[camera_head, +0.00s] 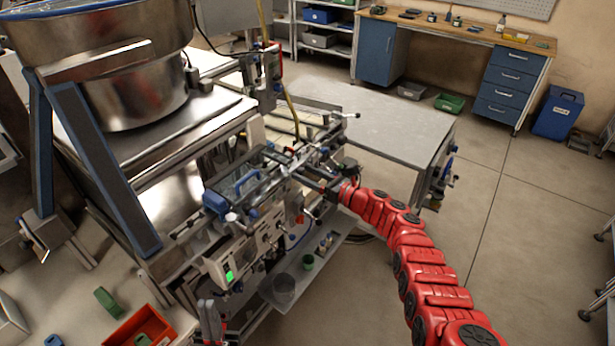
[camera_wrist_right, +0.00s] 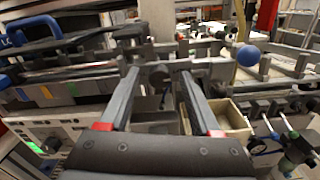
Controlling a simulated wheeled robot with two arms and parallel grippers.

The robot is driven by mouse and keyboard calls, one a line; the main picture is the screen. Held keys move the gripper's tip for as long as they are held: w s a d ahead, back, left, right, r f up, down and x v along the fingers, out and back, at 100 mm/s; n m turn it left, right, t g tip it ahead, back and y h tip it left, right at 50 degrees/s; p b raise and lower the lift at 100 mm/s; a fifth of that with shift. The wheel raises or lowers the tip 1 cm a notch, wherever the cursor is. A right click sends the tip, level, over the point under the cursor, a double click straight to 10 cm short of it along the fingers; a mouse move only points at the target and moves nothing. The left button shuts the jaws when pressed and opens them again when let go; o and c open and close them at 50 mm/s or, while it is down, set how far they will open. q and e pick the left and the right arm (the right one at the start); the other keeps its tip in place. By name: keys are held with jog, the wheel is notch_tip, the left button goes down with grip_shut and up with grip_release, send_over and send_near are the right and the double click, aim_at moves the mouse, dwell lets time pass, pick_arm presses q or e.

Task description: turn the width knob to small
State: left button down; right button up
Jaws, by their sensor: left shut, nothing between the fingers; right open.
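My right gripper (camera_head: 318,181) reaches in from the right to the near side of the tape machine (camera_head: 262,185). In the right wrist view its two dark fingers (camera_wrist_right: 160,76) are spread apart. A small dark round part (camera_wrist_right: 158,74) shows between the fingertips, at the metal rail; it may be the width knob, but no label is readable. I cannot tell whether the fingers touch it. In the head view the gripper and arm hide this spot. My left gripper (camera_head: 208,306) is low at the bottom, shut and empty, in front of the machine.
The machine's control panel (camera_head: 232,262) has a green lit display. A blue ball handle (camera_wrist_right: 248,55) and several knobs and levers stand close to my right gripper. A grey table (camera_head: 385,115) lies behind. A red bin (camera_head: 143,326) is at lower left.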

grip_shut()
jog(key=shift+f, duration=0.1)
dwell(0.4)
